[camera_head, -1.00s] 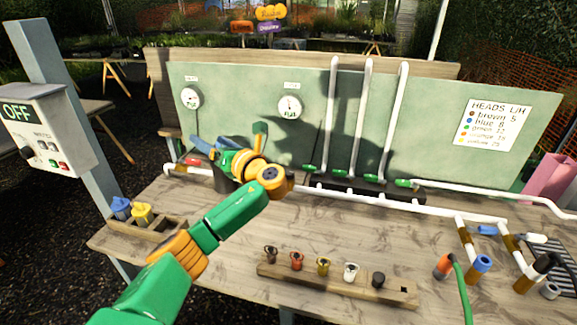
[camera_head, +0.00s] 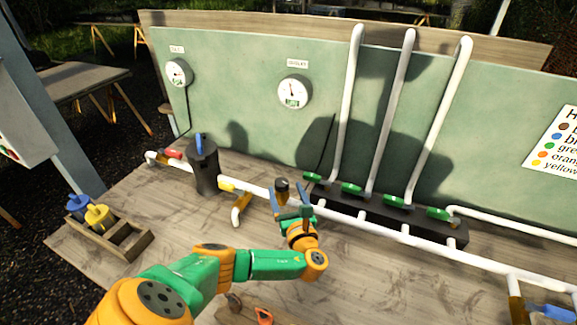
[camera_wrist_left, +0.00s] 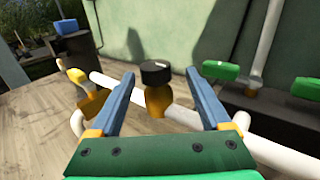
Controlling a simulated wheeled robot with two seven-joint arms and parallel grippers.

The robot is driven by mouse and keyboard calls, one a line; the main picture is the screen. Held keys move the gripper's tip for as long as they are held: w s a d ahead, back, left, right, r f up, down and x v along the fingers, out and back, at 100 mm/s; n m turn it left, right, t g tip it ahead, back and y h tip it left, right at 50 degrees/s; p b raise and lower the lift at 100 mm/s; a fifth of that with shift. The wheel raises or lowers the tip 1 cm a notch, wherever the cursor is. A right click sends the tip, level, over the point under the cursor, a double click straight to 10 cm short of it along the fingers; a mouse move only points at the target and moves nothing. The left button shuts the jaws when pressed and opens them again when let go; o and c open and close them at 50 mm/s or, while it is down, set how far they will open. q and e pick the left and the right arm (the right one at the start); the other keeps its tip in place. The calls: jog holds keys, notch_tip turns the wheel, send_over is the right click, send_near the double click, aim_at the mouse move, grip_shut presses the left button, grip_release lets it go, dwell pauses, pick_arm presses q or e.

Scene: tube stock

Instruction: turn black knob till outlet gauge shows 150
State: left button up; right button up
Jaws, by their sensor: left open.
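The black knob (camera_head: 282,184) tops a brass regulator body on the white pipe, and it shows large in the left wrist view (camera_wrist_left: 155,72). My left gripper (camera_head: 292,199) is open. In the left wrist view its two blue fingers stand on either side of the knob and its brass body (camera_wrist_left: 158,100), apart from both. The outlet gauge (camera_head: 294,91) is the right one on the green board; its needle points up and slightly left, but the value is too small to read. My right gripper is not in view.
A second gauge (camera_head: 178,72) hangs at the left of the board. A dark filter canister (camera_head: 203,168) stands left of the knob. A black manifold (camera_head: 330,196) with green valves lies to the right. A wooden caddy (camera_head: 128,243) sits at the left edge.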

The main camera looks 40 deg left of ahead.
aim_at(276, 180)
pick_arm(q)
jog(key=x, duration=0.5)
jog(key=shift+s+a+r+b, duration=0.2)
jog(key=shift+a+b, duration=0.2)
jog(key=shift+w+a, duration=0.35)
jog(key=shift+d, duration=0.1)
grip_shut()
jog(key=n+g+y+b, duration=0.1)
jog(key=n+g+b, duration=0.1)
jog(key=g+b, duration=0.1)
jog(key=s+n+g+y+b, duration=0.1)
jog(key=n+g+b, duration=0.1)
jog(key=b, duration=0.3)
jog(key=n+g+y+b, duration=0.1)
jog(key=n+g+b, duration=0.1)
jog(key=g+b, duration=0.2)
jog(key=shift+s+a+f+n+g+b, duration=0.3)
jog(key=shift+s+f+n+b, duration=0.1)
jog(key=shift+b, duration=0.15)
jog(key=shift+r+g+b, duration=0.2)
jog(key=shift+g+b, duration=0.3)
jog(key=shift+b, duration=0.15)
jog(key=shift+r+n, duration=0.15)
jog(key=shift+n, duration=0.15)
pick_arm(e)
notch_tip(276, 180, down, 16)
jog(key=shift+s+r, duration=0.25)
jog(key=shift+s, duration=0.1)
